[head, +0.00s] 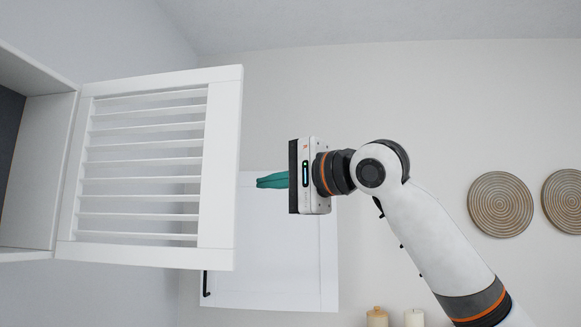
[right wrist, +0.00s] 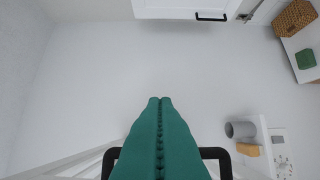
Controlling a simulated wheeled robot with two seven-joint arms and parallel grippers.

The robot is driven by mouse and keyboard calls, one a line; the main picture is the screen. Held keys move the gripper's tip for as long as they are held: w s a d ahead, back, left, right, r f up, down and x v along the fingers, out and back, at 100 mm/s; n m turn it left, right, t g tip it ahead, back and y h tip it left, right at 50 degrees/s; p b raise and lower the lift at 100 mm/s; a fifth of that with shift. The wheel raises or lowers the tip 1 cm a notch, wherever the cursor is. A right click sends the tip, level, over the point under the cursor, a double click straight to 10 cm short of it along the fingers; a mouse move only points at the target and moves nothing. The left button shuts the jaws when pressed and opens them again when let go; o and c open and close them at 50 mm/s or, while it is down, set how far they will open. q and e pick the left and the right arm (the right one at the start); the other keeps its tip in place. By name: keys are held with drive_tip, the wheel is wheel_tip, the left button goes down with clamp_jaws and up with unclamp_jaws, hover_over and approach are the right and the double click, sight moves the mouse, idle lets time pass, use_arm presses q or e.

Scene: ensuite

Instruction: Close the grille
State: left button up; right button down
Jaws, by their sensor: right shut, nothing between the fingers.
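The grille (head: 150,167) is a white slatted door, hinged at its left side on a white cabinet (head: 48,165). It stands open, swung out from the cabinet front, whose interior shows at the far left. My right gripper (head: 259,182) has teal fingers pointing left. It is shut and empty, just right of the grille's free edge in the head view, with a small gap between them in the picture. The teal fingers also show pressed together in the right wrist view (right wrist: 160,100). The left gripper does not show.
A white cabinet door (head: 275,255) with a black handle (head: 206,284) is behind my right gripper. Two round woven wall discs (head: 500,204) hang at the right. Candles (head: 414,318) stand at the bottom. In the right wrist view a wicker basket (right wrist: 294,17) and grey cup (right wrist: 240,130) show.

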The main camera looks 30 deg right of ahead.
drive_tip(key=a, duration=0.1)
drive_tip(key=a+p, duration=0.2)
drive_tip(key=a, duration=0.1)
drive_tip(key=shift+w, duration=0.25)
drive_tip(key=shift+w, duration=0.1)
